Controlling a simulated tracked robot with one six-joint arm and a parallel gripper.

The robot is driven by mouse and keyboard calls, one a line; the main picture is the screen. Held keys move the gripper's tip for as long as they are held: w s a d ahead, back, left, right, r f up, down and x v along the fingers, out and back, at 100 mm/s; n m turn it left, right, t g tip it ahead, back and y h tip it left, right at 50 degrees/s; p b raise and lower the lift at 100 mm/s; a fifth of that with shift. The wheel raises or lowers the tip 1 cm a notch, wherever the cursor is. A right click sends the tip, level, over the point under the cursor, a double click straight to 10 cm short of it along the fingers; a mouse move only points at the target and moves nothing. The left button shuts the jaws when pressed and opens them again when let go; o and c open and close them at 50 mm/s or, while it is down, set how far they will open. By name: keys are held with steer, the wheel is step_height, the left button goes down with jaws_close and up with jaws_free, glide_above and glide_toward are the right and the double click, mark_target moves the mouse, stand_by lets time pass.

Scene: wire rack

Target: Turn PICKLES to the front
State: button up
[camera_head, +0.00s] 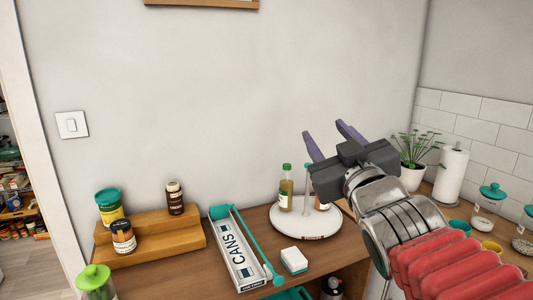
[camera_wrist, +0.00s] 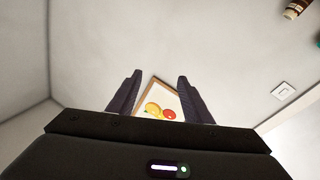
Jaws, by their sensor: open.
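A white round turntable (camera_head: 283,228) stands on the wooden counter, right of centre in the head view. Small writing on its front edge is too small to read. A bottle with a green cap and yellowish contents (camera_head: 286,193) stands upright on its left side. Something else on it, toward the right, is mostly hidden behind my gripper. No label reading PICKLES can be made out.
A green-lidded jar (camera_head: 96,280) stands front left. A plant (camera_head: 413,177) and paper roll (camera_head: 453,177) stand right. A fruit picture (camera_wrist: 158,104) hangs on the wall.

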steer(key=s+d+f+m+g+h, duration=0.2)
steer(key=f+g, duration=0.2)
steer(key=f, duration=0.5)
steer(key=s+d+f+m+g+h, duration=0.1)
steer(key=s+d+f+m+g, duration=0.15)
steer(key=f, duration=0.65)
steer(key=s+f+g, duration=0.7)
steer(key=s+f, duration=0.6)
steer(key=s, duration=0.3)
steer(key=shift+s+f+m, duration=0.15)
steer(key=shift+f+m, duration=0.2)
steer(key=shift+m, duration=0.1)
steer(key=shift+a+g, duration=0.1)
steer(key=shift+g, duration=0.15)
